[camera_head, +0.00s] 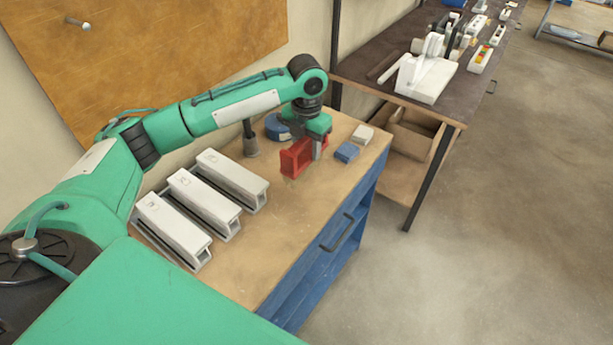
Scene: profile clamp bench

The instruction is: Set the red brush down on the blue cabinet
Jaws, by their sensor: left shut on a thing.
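The red brush (296,157) shows as a red block-like shape over the wooden top of the blue cabinet (300,235), near its back half. My left gripper (317,150) comes down from above at the brush's right end and is shut on it. The fingers cover part of that end. I cannot tell whether the brush's underside touches the top or hangs slightly above it. My right gripper is not in view.
Three white profiles (203,203) lie at the cabinet's left. A dark post (250,140) and a blue ring (277,126) stand behind the brush. A blue block (347,152) and a whitish block (363,134) are to its right. The front right top is clear.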

